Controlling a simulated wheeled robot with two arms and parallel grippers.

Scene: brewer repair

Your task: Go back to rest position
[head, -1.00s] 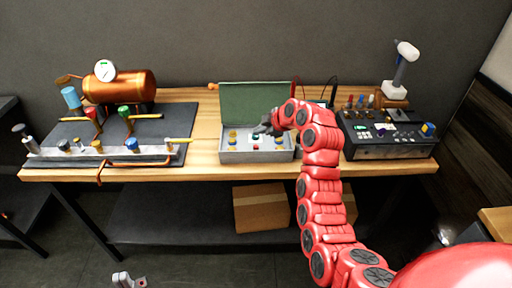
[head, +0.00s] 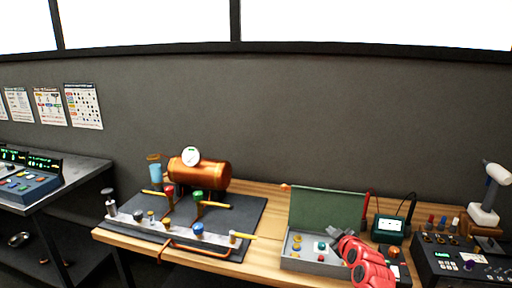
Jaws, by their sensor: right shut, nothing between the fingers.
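My right gripper (head: 334,232) is at the lower right in the head view, at the end of my red right arm. Its grey fingers are shut and empty. It is over the right part of a grey case (head: 312,264) with an open green lid (head: 327,209). I cannot tell whether it touches the case. Coloured parts, including a yellow one (head: 296,239) and a teal one (head: 322,245), sit in the case. My left gripper is out of view.
A copper boiler (head: 205,172) with a gauge and valves stands on a dark mat on the wooden bench, left of the case. A small teal-edged meter (head: 388,229), a black control panel (head: 462,262) and a white drill-like tool (head: 490,193) stand right. A second bench (head: 85,172) is far left.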

